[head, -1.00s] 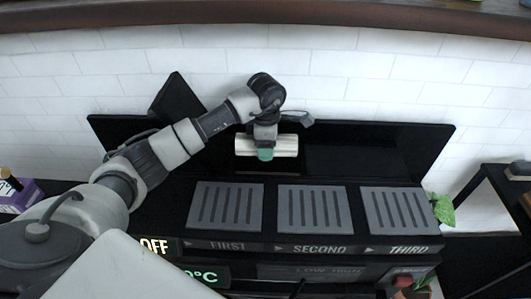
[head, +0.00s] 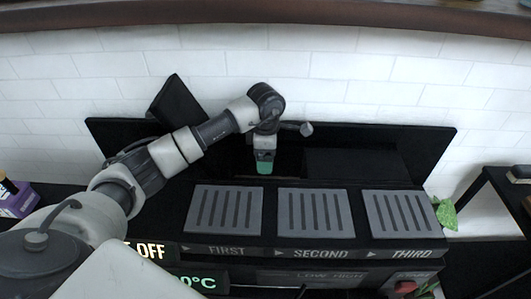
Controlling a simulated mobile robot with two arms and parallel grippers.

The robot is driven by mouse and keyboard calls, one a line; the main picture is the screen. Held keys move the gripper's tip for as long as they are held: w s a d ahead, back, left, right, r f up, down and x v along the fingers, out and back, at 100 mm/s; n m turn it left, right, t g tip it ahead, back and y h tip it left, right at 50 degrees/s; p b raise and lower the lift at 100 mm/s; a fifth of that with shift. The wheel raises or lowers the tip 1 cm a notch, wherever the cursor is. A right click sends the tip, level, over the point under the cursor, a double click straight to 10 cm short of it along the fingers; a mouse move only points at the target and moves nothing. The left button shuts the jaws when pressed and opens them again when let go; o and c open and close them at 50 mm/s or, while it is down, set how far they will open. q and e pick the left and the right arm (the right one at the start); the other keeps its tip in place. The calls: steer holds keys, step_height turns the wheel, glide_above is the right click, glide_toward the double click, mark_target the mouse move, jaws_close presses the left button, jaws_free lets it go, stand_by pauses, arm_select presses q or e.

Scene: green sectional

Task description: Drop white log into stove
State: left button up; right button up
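The black stove (head: 140,218) has a dark opening behind its front panels. My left gripper (head: 264,168), with green fingertips, points down over this opening, behind the gap between the FIRST and SECOND panels. No log shows between its fingers. It is seen side-on, so the gap between the fingers does not show, but it has let go of the log. The white log is not visible anywhere, and the inside of the stove is too dark to make out. My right gripper is not in view.
Three grey slotted panels (head: 314,211) line the stove's front, above labels and a lit OFF display (head: 151,251). A black raised panel (head: 178,103) stands behind at left. A white tiled wall (head: 400,75) closes the back. A purple box (head: 18,200) is at far left, a green plant (head: 446,212) at right.

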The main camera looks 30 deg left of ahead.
arm_select(q)
step_height(320, 180, up, 11)
stand_by(0.5)
steer(key=shift+f, duration=0.15)
stand_by(0.7)
